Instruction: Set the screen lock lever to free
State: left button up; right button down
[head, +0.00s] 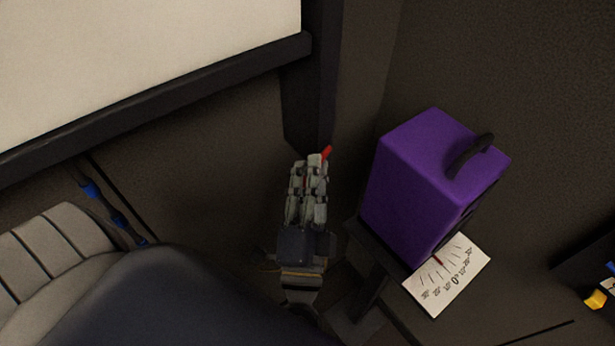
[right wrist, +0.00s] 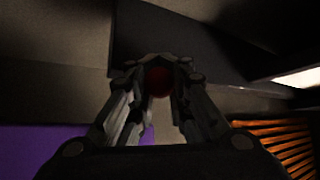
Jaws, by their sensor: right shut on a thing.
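The screen lock lever (head: 327,152) shows as a small red tip just past my right gripper's fingertips, by the dark post under the screen. My right gripper (head: 315,163) is shut on the lever in the head view. In the right wrist view the lever (right wrist: 158,81) is a dark red round shape between the fingertips of my right gripper (right wrist: 158,72). Most of the lever is hidden by the fingers, and its setting cannot be read. My left gripper is not in view.
A large pale screen (head: 140,60) with a dark frame fills the upper left. A purple box (head: 415,185) with a black handle stands right of my gripper, beside a white scale card (head: 447,277). A grey seat (head: 55,265) is at lower left.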

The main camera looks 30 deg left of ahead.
jog(key=shift+w+d+f+n+y+b, duration=0.1)
jog(key=shift+w+f+n+y+b, duration=0.1)
jog(key=shift+n+y+b, duration=0.2)
jog(key=shift+w+f+n+y+b, duration=0.1)
jog(key=shift+f+n+y+b, duration=0.15)
jog(key=shift+n, duration=0.25)
jog(key=shift+r, duration=0.1)
jog(key=c, duration=1.7)
grip_release()
jog(key=shift+s, duration=0.15)
jog(key=shift+v, duration=3.9)
